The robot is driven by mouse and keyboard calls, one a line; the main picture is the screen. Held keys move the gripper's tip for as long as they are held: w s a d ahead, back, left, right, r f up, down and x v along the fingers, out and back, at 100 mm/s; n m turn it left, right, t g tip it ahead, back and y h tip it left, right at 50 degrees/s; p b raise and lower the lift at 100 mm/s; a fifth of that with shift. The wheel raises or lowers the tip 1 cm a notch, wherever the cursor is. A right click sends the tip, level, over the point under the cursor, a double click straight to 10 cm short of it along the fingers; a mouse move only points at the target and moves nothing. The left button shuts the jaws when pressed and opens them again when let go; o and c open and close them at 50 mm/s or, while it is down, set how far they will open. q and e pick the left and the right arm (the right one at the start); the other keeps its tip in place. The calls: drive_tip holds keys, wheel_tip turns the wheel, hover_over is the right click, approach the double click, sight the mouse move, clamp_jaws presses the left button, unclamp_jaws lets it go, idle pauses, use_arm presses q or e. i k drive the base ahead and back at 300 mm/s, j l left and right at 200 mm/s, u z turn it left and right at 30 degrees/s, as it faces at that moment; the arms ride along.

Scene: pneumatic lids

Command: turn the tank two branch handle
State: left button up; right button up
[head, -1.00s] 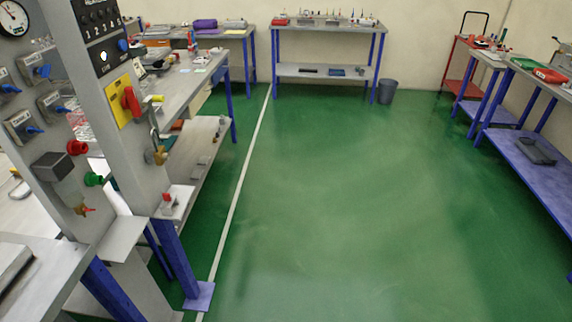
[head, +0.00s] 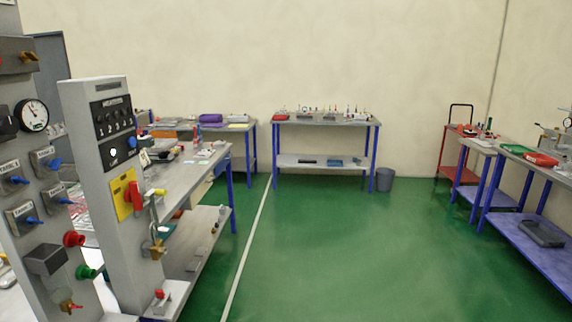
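A grey panel at the left of the head view carries several small valve blocks with blue handles. One block (head: 40,158) is at the upper right of the group and another (head: 9,177) at the upper left. Below them sit a lower right block (head: 54,196) and a lower left block (head: 20,217). Their labels are too small to read, so I cannot tell which is the tank two branch. Neither of my grippers is in view.
A nearer grey post holds a red rotary switch (head: 132,195) on a yellow plate and a brass valve (head: 154,250). A pressure gauge (head: 32,114) is above the blocks. Workbenches (head: 325,121) line the back and right. The green floor (head: 350,250) is clear.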

sight(55, 166)
drive_tip(key=i+j+u, duration=0.1)
drive_tip(key=u, duration=0.35)
drive_tip(key=i+u, duration=0.25)
drive_tip(key=u, duration=0.2)
drive_tip(key=i+u, duration=0.15)
drive_tip(key=u, duration=0.3)
